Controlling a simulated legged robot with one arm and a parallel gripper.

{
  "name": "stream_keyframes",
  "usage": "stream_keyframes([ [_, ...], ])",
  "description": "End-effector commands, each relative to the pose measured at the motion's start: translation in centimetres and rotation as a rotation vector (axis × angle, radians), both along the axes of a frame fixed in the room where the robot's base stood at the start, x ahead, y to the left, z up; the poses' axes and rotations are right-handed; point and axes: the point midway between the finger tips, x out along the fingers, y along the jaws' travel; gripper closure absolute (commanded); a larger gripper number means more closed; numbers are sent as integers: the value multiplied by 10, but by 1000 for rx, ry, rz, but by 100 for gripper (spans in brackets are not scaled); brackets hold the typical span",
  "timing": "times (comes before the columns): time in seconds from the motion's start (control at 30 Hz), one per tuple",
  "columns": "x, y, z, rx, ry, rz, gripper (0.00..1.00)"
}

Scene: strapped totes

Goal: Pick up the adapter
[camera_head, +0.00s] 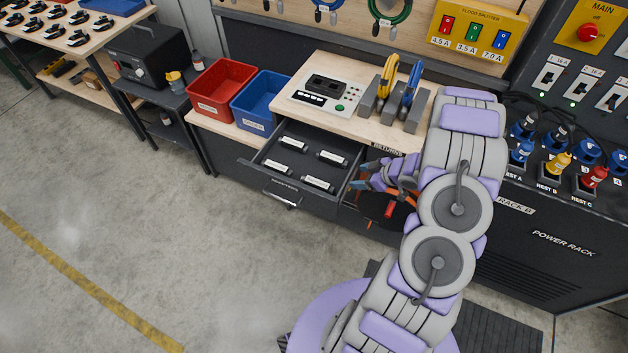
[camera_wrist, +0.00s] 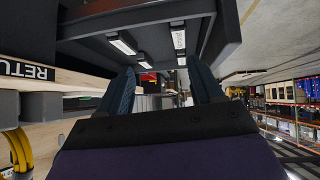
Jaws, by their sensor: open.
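Several adapters, dark with white labels, lie in the open grey drawer (camera_head: 272,179). One is at the back left (camera_head: 293,144), one at the back right (camera_head: 332,158), one at the front left (camera_head: 277,167) and one at the front right (camera_head: 317,184). My gripper (camera_head: 361,175) is at the drawer's right side, apart from the adapters. The wrist view shows my gripper (camera_wrist: 162,85) with its two dark fingers spread and nothing between them. In that view, adapters (camera_wrist: 123,43) show in the drawer at the top. I cannot tell which adapter is meant.
A red bin (camera_head: 221,88) and a blue bin (camera_head: 261,101) stand left of the drawer. A device panel (camera_head: 320,95) and grey holders with yellow and blue tools stand on the wooden bench (camera_head: 300,116). The power rack (camera_head: 560,250) is at right. Floor in front is clear.

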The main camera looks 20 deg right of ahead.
Motion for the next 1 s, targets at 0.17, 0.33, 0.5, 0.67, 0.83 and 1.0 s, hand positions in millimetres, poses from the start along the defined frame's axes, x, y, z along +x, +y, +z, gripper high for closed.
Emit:
stream_keyframes([
  [0.17,-15,20,-12,119,-36,49,34],
  [0.33,-10,31,-21,145,-45,64,34],
  [0.5,10,47,-41,144,-42,65,34],
  [0.67,30,62,-60,146,-43,64,34],
  [0.83,49,75,-78,145,-43,64,34],
  [1.0,59,80,-86,142,-44,61,34],
])
